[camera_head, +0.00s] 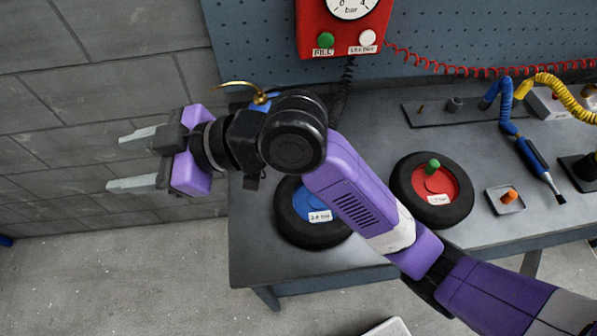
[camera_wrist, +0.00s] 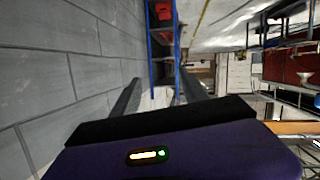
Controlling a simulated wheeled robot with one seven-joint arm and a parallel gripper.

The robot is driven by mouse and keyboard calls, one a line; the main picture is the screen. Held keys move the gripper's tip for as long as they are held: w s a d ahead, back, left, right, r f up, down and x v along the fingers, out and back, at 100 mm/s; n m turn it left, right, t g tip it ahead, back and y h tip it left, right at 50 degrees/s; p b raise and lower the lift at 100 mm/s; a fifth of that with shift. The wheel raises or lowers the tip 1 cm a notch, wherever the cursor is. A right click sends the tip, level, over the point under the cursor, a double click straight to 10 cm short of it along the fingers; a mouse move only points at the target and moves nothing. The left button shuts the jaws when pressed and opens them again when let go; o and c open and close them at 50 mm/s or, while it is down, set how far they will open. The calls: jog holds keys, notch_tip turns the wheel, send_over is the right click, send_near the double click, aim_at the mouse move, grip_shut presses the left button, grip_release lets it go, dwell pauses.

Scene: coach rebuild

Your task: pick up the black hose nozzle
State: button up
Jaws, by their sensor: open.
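My gripper (camera_head: 134,160) is at the left in the head view, open and empty, its two grey fingers pointing left past the bench's left end. In the wrist view my gripper (camera_wrist: 160,95) has its fingers apart with nothing between them. A black coiled hose (camera_head: 347,78) drops from the red gauge box and passes behind my wrist. I cannot make out the black hose nozzle for certain; my wrist covers the bench where the hose runs. A brass-coloured fitting with a thin curved lever (camera_head: 258,96) shows just above my wrist, beside a bit of blue.
The grey bench (camera_head: 260,262) bears a blue-centred wheel (camera_head: 297,228), a red-centred wheel (camera_head: 432,189), a small orange-knobbed block (camera_head: 508,198) and a blue tool on a coiled hose (camera_head: 533,160). The red gauge box (camera_head: 343,28) hangs on the pegboard. A block wall (camera_head: 70,100) stands left.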

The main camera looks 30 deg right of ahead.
jog(key=s+d+f+n+g+h, duration=0.1)
jog(key=d+f+g+h, duration=0.1)
jog(key=d, duration=0.7)
jog(key=s+d+f+n+g+h, duration=0.1)
jog(key=d+f+h, duration=0.4)
jog(key=d, duration=0.5)
jog(key=s+d+f+n+g+h, duration=0.1)
jog(key=d+f+n+g+h, duration=0.2)
jog(key=d, duration=0.7)
jog(key=shift+s+d+f+g+h, duration=0.1)
jog(key=shift+f+g+h, duration=0.2)
jog(key=shift+h, duration=0.4)
jog(key=shift+s+d+f+g+h, duration=0.1)
jog(key=shift+f+h, duration=0.3)
jog(key=shift+h, duration=0.3)
jog(key=shift+f, duration=0.3)
jog(key=shift+w+a+f+p, duration=0.1)
jog(key=shift+f+p, duration=0.85)
jog(key=shift+f, duration=2.6)
grip_shut()
